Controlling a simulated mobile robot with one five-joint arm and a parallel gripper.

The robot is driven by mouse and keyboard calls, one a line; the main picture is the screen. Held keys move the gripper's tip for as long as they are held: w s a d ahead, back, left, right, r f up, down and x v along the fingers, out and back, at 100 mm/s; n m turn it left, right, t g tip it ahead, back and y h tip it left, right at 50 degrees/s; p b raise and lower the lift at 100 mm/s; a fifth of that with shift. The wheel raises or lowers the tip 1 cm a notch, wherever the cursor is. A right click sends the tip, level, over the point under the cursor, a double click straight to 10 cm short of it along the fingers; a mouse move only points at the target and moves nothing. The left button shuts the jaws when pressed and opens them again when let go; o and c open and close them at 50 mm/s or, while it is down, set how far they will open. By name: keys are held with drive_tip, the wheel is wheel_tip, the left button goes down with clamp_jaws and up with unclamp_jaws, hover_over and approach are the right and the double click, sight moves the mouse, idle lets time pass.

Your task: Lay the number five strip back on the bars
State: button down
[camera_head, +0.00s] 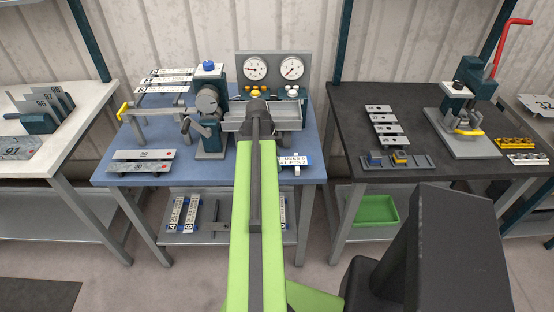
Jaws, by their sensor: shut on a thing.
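My green arm (256,200) reaches forward over the blue bench and ends near a grey channel on it. The jaws are hidden behind the arm, so I cannot see what is between them. On the lower shelf, strips marked 4 (175,214) and 6 (192,214) lie side by side across a dark bar or rack, left of my arm. Another strip (283,212) shows just right of the arm, and its number is not clear. I cannot make out a number five strip. The shelf behind the arm is hidden.
The blue bench (105,174) carries a panel with two gauges (273,67), a teal press (209,110) and several plates. A dark bench (350,135) stands right, a white bench (80,110) left. A green bin (375,211) sits low.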

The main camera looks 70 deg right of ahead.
drive_tip(key=c, duration=0.7)
unclamp_jaws()
drive_tip(key=shift+o, duration=0.2)
drive_tip(key=p+v, duration=1.6)
drive_tip(key=v, duration=0.1)
drive_tip(key=shift+r+p, duration=0.2)
drive_tip(key=shift+p, duration=0.2)
drive_tip(key=shift+a, duration=0.15)
